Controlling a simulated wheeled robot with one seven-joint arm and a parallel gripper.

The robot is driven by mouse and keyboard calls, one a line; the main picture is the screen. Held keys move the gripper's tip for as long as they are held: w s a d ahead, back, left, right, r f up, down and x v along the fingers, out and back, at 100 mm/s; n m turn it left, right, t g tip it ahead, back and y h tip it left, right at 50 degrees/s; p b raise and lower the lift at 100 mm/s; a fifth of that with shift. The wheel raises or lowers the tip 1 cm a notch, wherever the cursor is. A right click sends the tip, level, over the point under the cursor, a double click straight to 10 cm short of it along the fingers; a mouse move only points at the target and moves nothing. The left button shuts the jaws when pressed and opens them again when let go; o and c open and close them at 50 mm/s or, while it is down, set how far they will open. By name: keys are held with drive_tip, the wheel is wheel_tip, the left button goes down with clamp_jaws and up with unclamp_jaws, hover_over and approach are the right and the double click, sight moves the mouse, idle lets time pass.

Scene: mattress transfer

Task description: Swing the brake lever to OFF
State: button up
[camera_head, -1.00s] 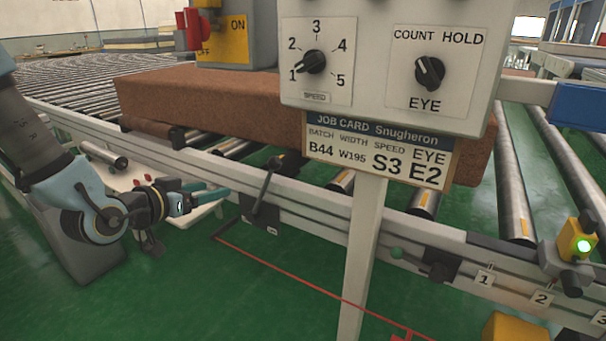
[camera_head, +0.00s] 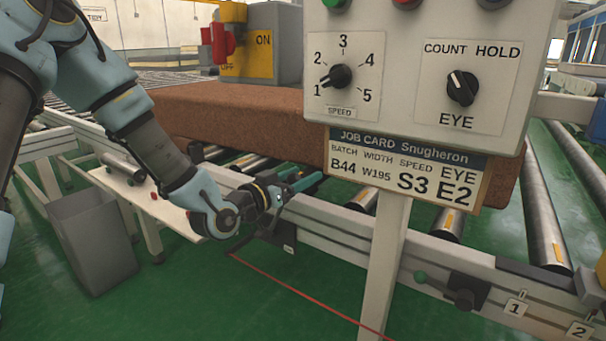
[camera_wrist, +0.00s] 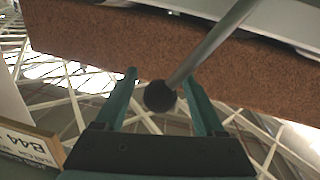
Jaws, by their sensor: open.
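A lever with a dark round knob (camera_wrist: 159,96) and a grey rod (camera_wrist: 212,44) shows in the wrist view. The knob lies between the two teal fingers of my gripper (camera_wrist: 159,76), which are apart; contact cannot be told. In the head view my gripper (camera_head: 302,183) is at the conveyor's side rail, in front of this lever, and hides most of it. The lever's dark mount (camera_head: 280,233) shows below my gripper. No BRAKE or OFF wording is readable at the lever.
A control panel (camera_head: 405,120) with dials and a job card (camera_head: 405,168) stands on a post (camera_head: 387,260) just right of my gripper. A brown mattress block (camera_head: 230,115) lies on the rollers behind. A grey bin (camera_head: 95,245) stands left.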

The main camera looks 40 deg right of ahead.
drive_tip(key=shift+w+d, duration=0.1)
drive_tip(key=shift+d, duration=0.3)
drive_tip(key=shift+c, duration=0.3)
clamp_jaws()
idle(0.9)
